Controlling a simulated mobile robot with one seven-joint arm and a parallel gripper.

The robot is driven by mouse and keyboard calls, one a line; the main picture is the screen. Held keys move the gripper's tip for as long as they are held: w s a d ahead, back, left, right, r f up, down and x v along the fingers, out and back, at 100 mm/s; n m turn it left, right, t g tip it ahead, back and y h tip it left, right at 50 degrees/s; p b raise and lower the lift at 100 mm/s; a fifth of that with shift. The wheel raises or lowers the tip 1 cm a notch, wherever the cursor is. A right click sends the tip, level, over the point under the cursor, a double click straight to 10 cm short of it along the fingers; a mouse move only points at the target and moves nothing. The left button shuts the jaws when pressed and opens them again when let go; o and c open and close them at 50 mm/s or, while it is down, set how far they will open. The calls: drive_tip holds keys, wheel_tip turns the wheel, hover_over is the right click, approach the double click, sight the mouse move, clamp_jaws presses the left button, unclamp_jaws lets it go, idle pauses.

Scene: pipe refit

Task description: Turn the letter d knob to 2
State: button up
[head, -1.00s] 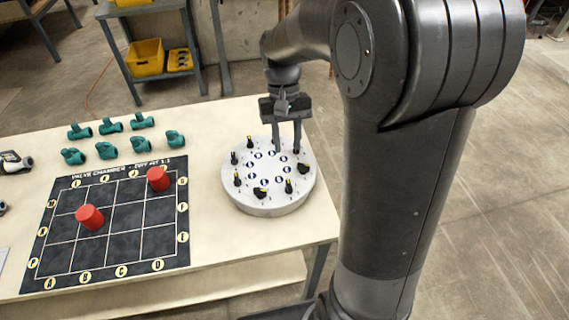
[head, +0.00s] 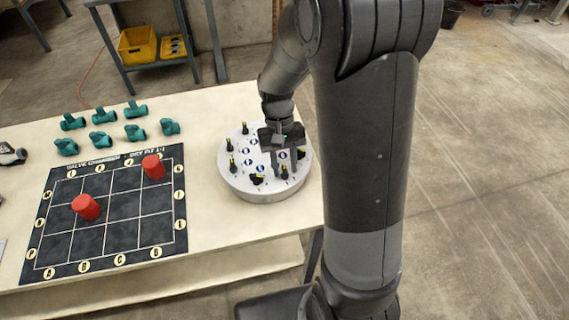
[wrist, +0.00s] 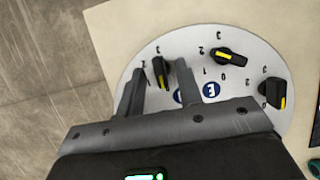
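A round pale plate (head: 238,187) on the table carries several black knobs with yellow pointer marks around a ring of blue letter badges. My gripper (head: 285,167) is low over the plate's right side. In the wrist view my gripper (wrist: 159,72) has its two fingers apart, with a black knob (wrist: 160,72) between their tips, closer to the right finger. Contact cannot be told. Two more knobs, one (wrist: 231,57) with its pointer sideways and one (wrist: 273,93), are to the right. One badge reads E (wrist: 211,90); another (wrist: 181,97) is partly hidden. The letter d is not readable.
A black grid board (head: 105,235) with two red cylinders (head: 86,207) (head: 153,167) lies left of the plate. Several green pipe fittings (head: 103,117) stand behind it. The table's right edge is close to the plate. A shelf with yellow bins (head: 140,48) stands behind.

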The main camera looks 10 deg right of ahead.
drive_tip(key=shift+f, duration=0.15)
drive_tip(key=shift+c, duration=0.3)
clamp_jaws()
